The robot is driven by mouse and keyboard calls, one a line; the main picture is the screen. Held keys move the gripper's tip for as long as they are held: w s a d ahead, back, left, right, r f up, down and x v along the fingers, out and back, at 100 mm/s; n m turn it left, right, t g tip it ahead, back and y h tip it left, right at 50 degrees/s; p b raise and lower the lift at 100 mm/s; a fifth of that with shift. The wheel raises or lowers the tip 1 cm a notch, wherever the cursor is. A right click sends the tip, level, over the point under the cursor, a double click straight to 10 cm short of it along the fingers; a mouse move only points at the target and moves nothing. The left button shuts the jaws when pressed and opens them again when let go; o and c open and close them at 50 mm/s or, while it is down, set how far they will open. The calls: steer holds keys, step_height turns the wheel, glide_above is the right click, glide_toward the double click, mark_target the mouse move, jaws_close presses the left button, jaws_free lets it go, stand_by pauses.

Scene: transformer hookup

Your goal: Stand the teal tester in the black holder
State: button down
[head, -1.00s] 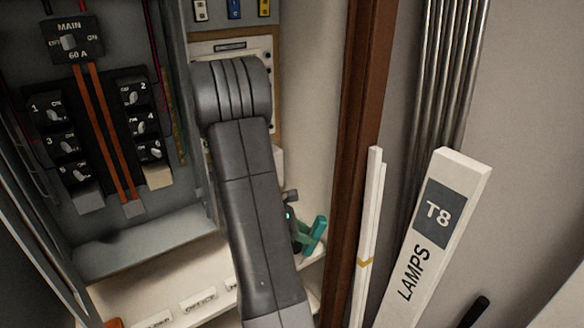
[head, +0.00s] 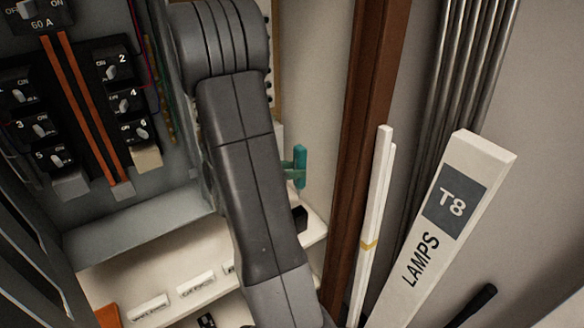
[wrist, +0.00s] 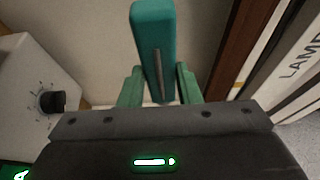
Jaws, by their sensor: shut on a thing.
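The teal tester (head: 300,166) stands about upright in the head view, just right of my arm and above the white shelf. In the wrist view the tester (wrist: 154,45) rises between the two green fingers of my gripper (wrist: 158,88), which is shut on it. My arm hides most of the gripper in the head view. A small black block (head: 300,218), which looks like the black holder, sits on the shelf below the tester, partly hidden by my arm. The tester is apart from it.
The breaker panel (head: 90,110) is at the left. The white shelf (head: 316,232) carries labels. A brown post (head: 362,130), white strips (head: 376,210) and a lamp box (head: 450,215) stand at the right. A white box with a black knob (wrist: 52,102) is at left in the wrist view.

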steer(key=shift+f+b, duration=4.25)
steer(key=shift+f, duration=0.95)
steer(key=c, duration=1)
jaws_free()
steer(key=shift+o, duration=0.2)
steer(key=v, duration=1.3)
steer(key=shift+s+a+r, duration=0.2)
steer(key=shift+a+r, duration=0.05)
steer(key=shift+a, duration=0.05)
steer(key=x, duration=1.4)
steer(key=shift+a, duration=0.1)
